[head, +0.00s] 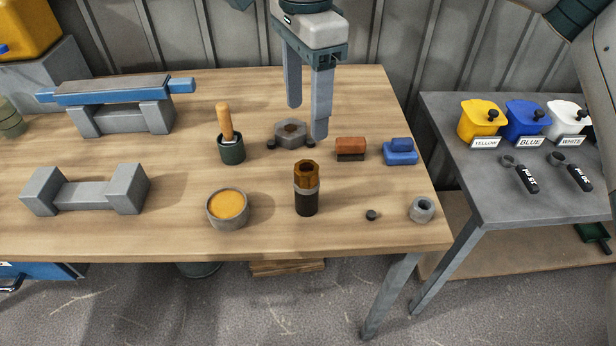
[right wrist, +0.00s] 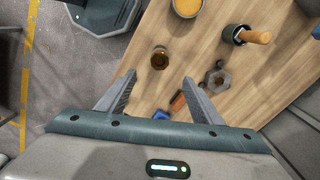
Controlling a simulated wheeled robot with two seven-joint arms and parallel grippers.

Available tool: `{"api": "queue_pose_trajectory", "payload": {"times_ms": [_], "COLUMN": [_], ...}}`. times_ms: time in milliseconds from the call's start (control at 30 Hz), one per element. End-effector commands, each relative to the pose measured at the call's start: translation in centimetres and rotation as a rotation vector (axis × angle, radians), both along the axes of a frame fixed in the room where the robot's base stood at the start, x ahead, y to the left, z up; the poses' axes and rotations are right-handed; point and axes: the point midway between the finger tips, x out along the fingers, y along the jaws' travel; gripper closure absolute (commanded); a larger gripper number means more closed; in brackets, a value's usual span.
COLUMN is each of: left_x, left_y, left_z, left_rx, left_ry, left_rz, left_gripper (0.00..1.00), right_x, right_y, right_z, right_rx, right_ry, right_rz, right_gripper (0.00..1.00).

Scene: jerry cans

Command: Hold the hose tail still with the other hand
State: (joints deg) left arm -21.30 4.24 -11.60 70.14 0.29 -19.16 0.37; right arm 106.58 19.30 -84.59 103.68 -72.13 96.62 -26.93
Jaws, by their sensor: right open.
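No part is plainly marked as the hose tail. The likeliest is an upright fitting (head: 306,189) with an amber hexagonal hollow top, a grey band and a dark lower part, standing near the table's front edge. It also shows from above in the right wrist view (right wrist: 160,59), just beyond my fingertips. My right gripper (head: 307,122) points down, open and empty, above the back of the table, behind the fitting and apart from it. Its two spread fingers (right wrist: 159,79) also show in the right wrist view. My left gripper is not in view.
Near my right gripper are a grey hexagonal piece (head: 291,130), a red-brown block (head: 351,147) and a blue block (head: 400,152). A tub of orange paste (head: 228,207) and a cup with a wooden handle (head: 231,150) stand left of the fitting. Grey cradles stand further left.

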Motion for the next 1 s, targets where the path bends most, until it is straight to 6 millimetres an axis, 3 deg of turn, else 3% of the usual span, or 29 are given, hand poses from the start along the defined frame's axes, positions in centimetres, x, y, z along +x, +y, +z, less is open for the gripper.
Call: {"api": "queue_pose_trajectory", "payload": {"times_ms": [100,300,1000], "left_x": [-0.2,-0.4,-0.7], "left_y": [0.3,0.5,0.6], "left_z": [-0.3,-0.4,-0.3], "left_rx": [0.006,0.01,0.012], "left_ry": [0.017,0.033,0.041], "left_rz": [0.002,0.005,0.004], "left_gripper": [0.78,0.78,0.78], "right_x": [0.0,0.0,0.0], "right_y": [0.1,0.0,0.0], "right_z": [1.7,3.4,4.1], "right_rx": [0.001,0.001,0.0], "right_ry": [-0.001,0.0,0.0], "right_rz": [0.001,0.0,0.001], "right_gripper": [0.4,0.4,0.4]}}
